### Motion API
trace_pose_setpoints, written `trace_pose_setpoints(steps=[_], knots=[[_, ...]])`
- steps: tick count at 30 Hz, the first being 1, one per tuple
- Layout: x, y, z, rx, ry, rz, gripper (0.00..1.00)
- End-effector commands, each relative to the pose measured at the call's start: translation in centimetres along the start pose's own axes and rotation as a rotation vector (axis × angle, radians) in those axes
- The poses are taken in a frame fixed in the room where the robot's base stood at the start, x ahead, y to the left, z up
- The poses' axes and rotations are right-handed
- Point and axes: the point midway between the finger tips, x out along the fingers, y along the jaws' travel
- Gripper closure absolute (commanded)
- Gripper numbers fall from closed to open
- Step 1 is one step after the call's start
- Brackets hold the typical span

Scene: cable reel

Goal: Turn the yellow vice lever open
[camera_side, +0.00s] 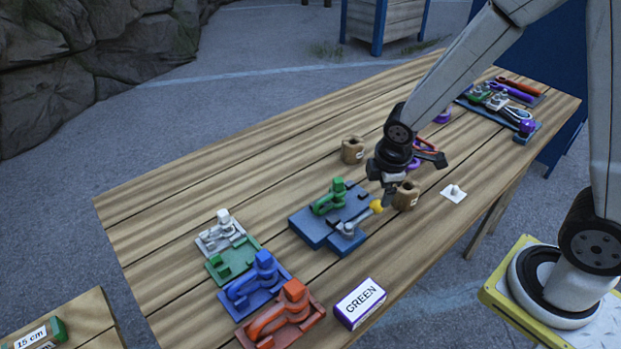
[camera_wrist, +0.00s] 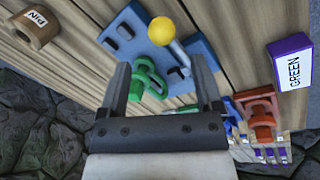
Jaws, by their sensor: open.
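The yellow ball knob (camera_side: 376,206) tips a grey lever (camera_side: 361,218) on the blue vice (camera_side: 346,240). A green part (camera_side: 329,200) sits on the vice's blue base. The lever slants up toward the right in the side view. My gripper (camera_side: 388,186) is above and just beside the knob. In the wrist view my gripper (camera_wrist: 158,64) has its two fingers spread with nothing held. The yellow knob (camera_wrist: 160,29) shows beyond the fingertips, roughly between them, and the green part (camera_wrist: 147,77) shows between the fingers. Whether a finger touches the knob I cannot tell.
Two brown cylinders stand close by, one (camera_side: 352,150) behind and one (camera_side: 407,195) right of the knob. A box marked GREEN (camera_side: 360,303) and white, green, blue and orange pieces (camera_side: 283,317) lie at the front left. Tools (camera_side: 505,97) fill the far right end.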

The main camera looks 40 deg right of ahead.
Motion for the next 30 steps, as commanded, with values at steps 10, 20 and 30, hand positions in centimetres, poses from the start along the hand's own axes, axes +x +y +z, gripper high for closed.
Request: trace_pose_setpoints(steps=[10,20,30], knots=[[-1.3,0.0,0.0,-0.001,0.001,-0.001,0.17],[-1.4,-0.1,0.0,0.006,0.002,-0.001,0.17],[-3.0,-1.2,1.0,0.317,0.038,-0.01,0.17]])
